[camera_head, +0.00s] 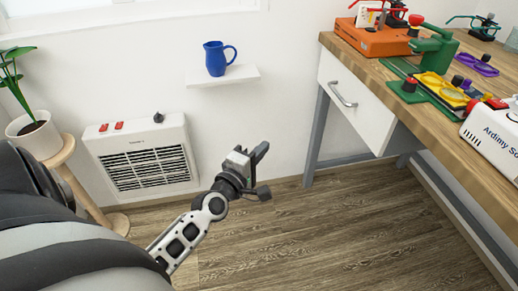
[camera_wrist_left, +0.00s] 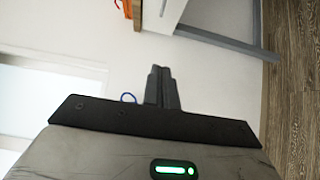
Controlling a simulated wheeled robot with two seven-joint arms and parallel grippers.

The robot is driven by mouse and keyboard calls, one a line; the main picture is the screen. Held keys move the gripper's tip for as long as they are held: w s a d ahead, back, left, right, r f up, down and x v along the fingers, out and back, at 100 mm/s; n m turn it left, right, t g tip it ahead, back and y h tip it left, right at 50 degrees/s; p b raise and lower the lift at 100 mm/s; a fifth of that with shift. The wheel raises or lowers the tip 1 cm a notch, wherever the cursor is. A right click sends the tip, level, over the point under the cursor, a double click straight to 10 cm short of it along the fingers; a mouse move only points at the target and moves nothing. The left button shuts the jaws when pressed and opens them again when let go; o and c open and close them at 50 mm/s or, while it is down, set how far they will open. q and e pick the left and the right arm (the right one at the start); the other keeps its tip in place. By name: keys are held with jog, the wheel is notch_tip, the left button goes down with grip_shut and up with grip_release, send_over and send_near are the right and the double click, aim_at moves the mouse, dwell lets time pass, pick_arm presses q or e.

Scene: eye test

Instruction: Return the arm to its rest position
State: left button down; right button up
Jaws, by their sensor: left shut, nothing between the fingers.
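My left arm comes in from the lower left in the head view. Its gripper (camera_head: 260,153) is in free air over the floor, in front of the white wall, and touches nothing. In the left wrist view its two dark fingers (camera_wrist_left: 161,86) lie together, shut, with nothing between them. My right gripper is not in view.
A wooden workbench (camera_head: 450,130) with a white drawer (camera_head: 352,102) stands at right, with several tools on it. A blue jug (camera_head: 217,58) stands on a wall shelf (camera_head: 225,77). A white heater (camera_head: 145,157) and a potted plant (camera_head: 36,135) on a stool are at left. The wooden floor (camera_head: 330,235) is clear.

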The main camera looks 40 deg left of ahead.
pick_arm(q)
jog(key=shift+s, duration=0.2)
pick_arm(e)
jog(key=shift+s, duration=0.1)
pick_arm(q)
jog(key=s+d+f+m+g+h+p, duration=0.3)
jog(key=s+d+m+g+p, duration=0.3)
jog(key=s+d+m, duration=0.9)
jog(key=d+m+g+h, duration=0.1)
jog(key=d+m, duration=0.1)
jog(key=m, duration=0.4)
jog(key=shift+s+d+f+h, duration=0.15)
jog(key=shift+s+d+h, duration=0.15)
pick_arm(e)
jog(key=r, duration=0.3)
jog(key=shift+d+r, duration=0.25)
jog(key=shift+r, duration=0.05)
